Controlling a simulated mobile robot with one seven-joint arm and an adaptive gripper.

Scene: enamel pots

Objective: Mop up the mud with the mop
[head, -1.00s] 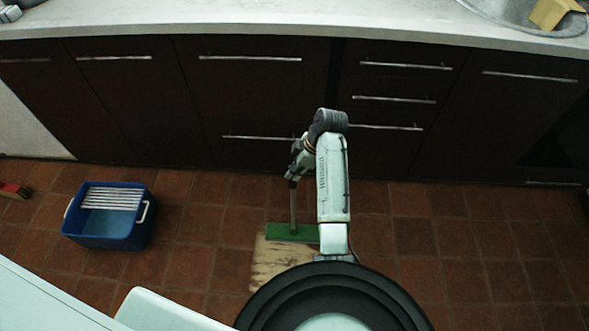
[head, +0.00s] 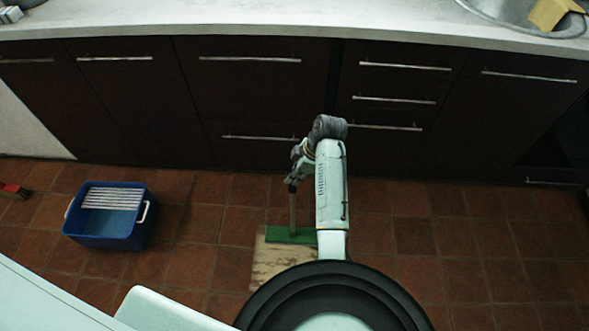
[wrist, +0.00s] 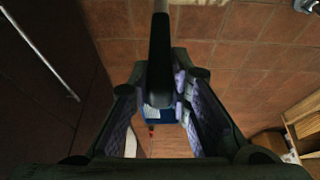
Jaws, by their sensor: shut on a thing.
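The mop has a flat green head (head: 291,235) and a thin upright handle (head: 293,205). My gripper (head: 299,168) is shut on the upper handle. In the wrist view the dark handle (wrist: 160,55) runs between the purple-padded fingers of my gripper (wrist: 170,105). The mop head rests at the far edge of a pale tan rectangular patch (head: 275,262) with darker brown smears, which look like the mud. My arm and base hide the right and near parts of this patch, and my arm hides the right end of the mop head.
A blue bucket (head: 130,235) with a white slatted wringer stands on the tiles at the left. A red brush-like thing (head: 14,190) lies at the far left. Dark cabinets (head: 255,90) close off the back. The tiled floor is clear at the right.

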